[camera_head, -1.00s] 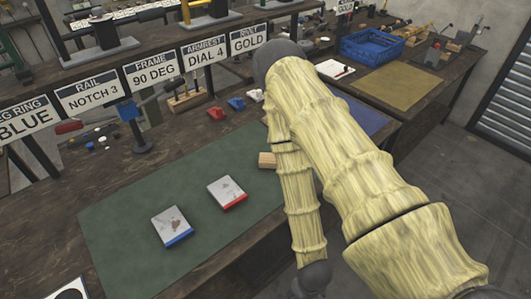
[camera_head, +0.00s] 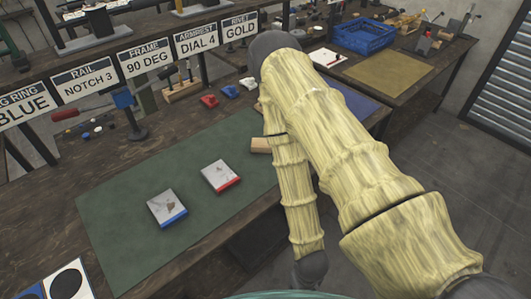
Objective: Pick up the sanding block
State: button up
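A small tan block (camera_head: 260,146), which looks like the sanding block, lies at the right part of the green mat (camera_head: 120,215) on the workbench. Its right end is hidden behind my yellow-sleeved arm. My arm rises from the lower right, bends at a dark joint near the top middle and comes back down to a dark joint near the bottom edge. My gripper is not in this view, so its opening and hold cannot be seen.
Two white cards or booklets, one blue-edged (camera_head: 167,209) and one red-edged (camera_head: 220,176), lie on the mat. Red, blue and white small items stand behind it under a row of signs. A blue crate (camera_head: 366,36) stands on the far bench. The mat's left part is clear.

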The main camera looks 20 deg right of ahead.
aim_at(259, 145)
jog(key=k, duration=0.35)
jog(key=u, duration=3.4)
jog(key=k, duration=2.1)
jog(key=z, duration=2.2)
jog(key=i, duration=0.4)
